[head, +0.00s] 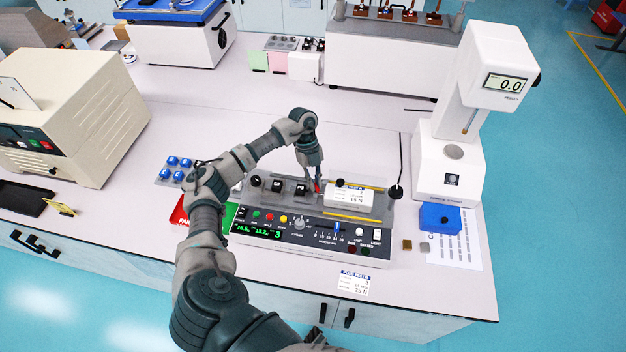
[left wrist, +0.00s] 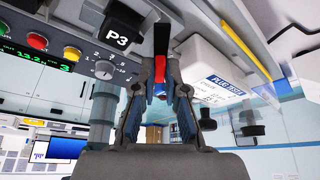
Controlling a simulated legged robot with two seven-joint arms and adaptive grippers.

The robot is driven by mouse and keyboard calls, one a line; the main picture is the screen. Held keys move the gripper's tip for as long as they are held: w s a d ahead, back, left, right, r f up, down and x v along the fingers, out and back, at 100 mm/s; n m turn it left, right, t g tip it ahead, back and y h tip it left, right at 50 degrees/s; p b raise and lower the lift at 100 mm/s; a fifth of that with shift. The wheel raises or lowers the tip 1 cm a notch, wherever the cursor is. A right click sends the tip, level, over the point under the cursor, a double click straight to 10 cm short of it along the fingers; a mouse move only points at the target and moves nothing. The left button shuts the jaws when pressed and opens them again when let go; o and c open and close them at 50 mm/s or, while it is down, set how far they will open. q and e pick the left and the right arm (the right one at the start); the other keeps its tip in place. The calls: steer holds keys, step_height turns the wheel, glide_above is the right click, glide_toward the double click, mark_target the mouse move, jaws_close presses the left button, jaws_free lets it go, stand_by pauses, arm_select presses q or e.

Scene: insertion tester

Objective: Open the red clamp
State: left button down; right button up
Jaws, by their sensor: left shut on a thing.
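The red clamp (head: 317,188) is a small red part on top of the grey insertion tester (head: 262,222), just left of the white block. My left gripper (head: 311,172) reaches down to it from above, and its fingers cover most of it. In the left wrist view the fingers of my left gripper (left wrist: 160,92) are closed around the red clamp (left wrist: 160,68), with a dark bar extending beyond it. Whether the clamp is open or closed is hard to tell. My right gripper is not in view.
The white labelled block (head: 349,197) sits right beside the gripper. Black P-marked blocks (head: 277,185) stand to the left. A thin black post (head: 398,170) rises at the tester's right. A white force gauge stand (head: 450,150) is farther right.

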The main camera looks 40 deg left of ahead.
arm_select(q)
steer(key=c, duration=1.5)
jaws_free()
steer(key=shift+w, duration=0.1)
steer(key=shift+d, duration=0.1)
steer(key=v, duration=1.2)
